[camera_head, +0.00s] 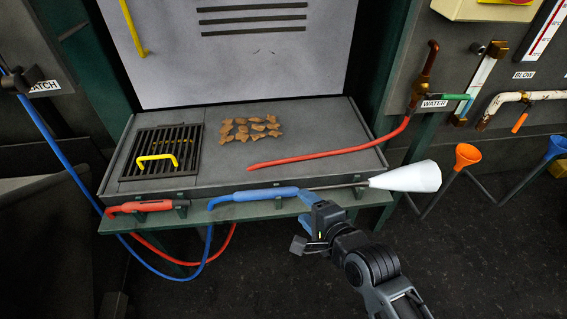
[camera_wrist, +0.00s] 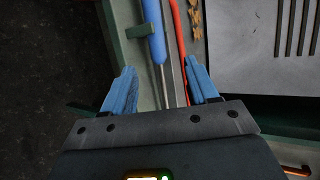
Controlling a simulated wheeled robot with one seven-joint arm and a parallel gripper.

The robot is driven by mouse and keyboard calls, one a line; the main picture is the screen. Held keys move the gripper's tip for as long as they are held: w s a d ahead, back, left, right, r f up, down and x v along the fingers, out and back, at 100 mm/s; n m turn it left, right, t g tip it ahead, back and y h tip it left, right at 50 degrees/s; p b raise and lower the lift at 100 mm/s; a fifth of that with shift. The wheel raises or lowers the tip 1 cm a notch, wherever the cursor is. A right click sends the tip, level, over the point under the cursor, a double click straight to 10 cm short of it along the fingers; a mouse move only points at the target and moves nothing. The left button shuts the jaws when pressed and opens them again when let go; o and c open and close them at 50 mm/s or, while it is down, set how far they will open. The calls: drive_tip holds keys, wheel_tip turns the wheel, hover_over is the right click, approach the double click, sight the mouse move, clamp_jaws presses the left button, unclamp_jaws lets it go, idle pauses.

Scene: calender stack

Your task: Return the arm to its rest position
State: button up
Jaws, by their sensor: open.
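My gripper (camera_head: 304,206) is at the front edge of the bench, by the thin metal rod of the blue-handled tool (camera_head: 253,195). Its two blue fingers are spread apart. In the wrist view my gripper (camera_wrist: 160,66) is open, and the rod (camera_wrist: 166,84) runs through the gap between the fingers, with clear space on both sides. The fingers do not appear to touch it. The blue handle (camera_wrist: 155,34) lies beyond the fingertips. My arm extends from the gripper to the lower right in the head view.
A red-handled tool (camera_head: 140,206) lies left along the same ledge. A white cone (camera_head: 410,177) is at the rod's right end. A red wand (camera_head: 300,159), brown scraps (camera_head: 252,127) and a grate (camera_head: 146,151) with a yellow handle occupy the bench (camera_head: 222,165). Pipes and funnels stand right.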

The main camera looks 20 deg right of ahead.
drive_tip(key=shift+s, duration=0.1)
drive_tip(key=s+r+n, duration=0.3)
drive_tip(key=s+n, duration=0.6)
drive_tip(key=s, duration=1.1)
drive_tip(key=s+r+n+t, duration=0.1)
drive_tip(key=s+r+n, duration=0.9)
drive_tip(key=s+r, duration=0.3)
drive_tip(key=shift+a+t+h, duration=0.15)
drive_tip(key=shift+t+h, duration=0.15)
drive_tip(key=shift+t, duration=0.1)
